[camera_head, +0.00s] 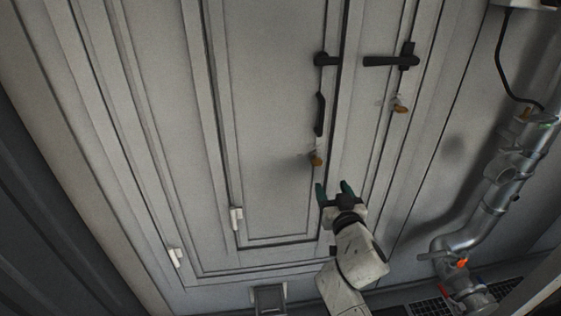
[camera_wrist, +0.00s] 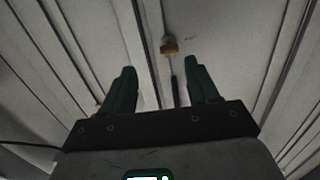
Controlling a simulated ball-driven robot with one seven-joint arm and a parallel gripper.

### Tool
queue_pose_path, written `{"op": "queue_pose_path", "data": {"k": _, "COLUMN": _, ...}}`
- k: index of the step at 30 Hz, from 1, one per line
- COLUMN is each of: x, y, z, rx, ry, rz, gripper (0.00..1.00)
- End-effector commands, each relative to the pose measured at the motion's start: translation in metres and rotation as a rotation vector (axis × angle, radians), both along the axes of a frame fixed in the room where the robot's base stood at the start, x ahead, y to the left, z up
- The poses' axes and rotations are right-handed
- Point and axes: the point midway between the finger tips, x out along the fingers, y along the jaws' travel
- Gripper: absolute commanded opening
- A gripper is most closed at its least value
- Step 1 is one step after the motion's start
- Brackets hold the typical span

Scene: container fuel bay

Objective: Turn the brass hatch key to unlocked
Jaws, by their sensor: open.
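A small brass key (camera_head: 316,158) sticks out of the narrow grey door (camera_head: 275,120), below a black pull handle (camera_head: 319,114). A second brass piece (camera_head: 400,104) sits on the panel to the right, below a black lever (camera_head: 391,61). My gripper (camera_head: 334,188) is open and empty, below and slightly right of the door's key in the head view. In the wrist view, a brass key (camera_wrist: 169,45) shows ahead, between and beyond the open fingers (camera_wrist: 160,68), apart from them. I cannot tell its turned position.
A black latch (camera_head: 326,59) sits high on the door edge. White hinges (camera_head: 236,218) line the left side. Silver pipework (camera_head: 500,185) with a black cable (camera_head: 505,70) runs along the right wall. A grey box (camera_head: 268,298) stands at the bottom. The door face is otherwise clear.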

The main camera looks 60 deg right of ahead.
Motion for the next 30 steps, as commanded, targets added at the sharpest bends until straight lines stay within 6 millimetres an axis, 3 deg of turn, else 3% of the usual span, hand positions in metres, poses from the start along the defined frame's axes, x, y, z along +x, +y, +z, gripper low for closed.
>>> {"op": "queue_pose_path", "data": {"k": 3, "x": 0.000, "y": -0.005, "z": 0.011, "rx": -0.032, "ry": -0.030, "rz": 0.005, "gripper": 0.60}}
{"op": "queue_pose_path", "data": {"k": 10, "x": 0.015, "y": -0.022, "z": 0.016, "rx": -0.039, "ry": -0.036, "rz": 0.008, "gripper": 0.60}}
{"op": "queue_pose_path", "data": {"k": 21, "x": 0.056, "y": -0.070, "z": 0.014, "rx": -0.036, "ry": -0.036, "rz": 0.009, "gripper": 0.60}}
{"op": "queue_pose_path", "data": {"k": 30, "x": 0.070, "y": -0.086, "z": 0.012, "rx": -0.037, "ry": -0.034, "rz": 0.009, "gripper": 0.60}}
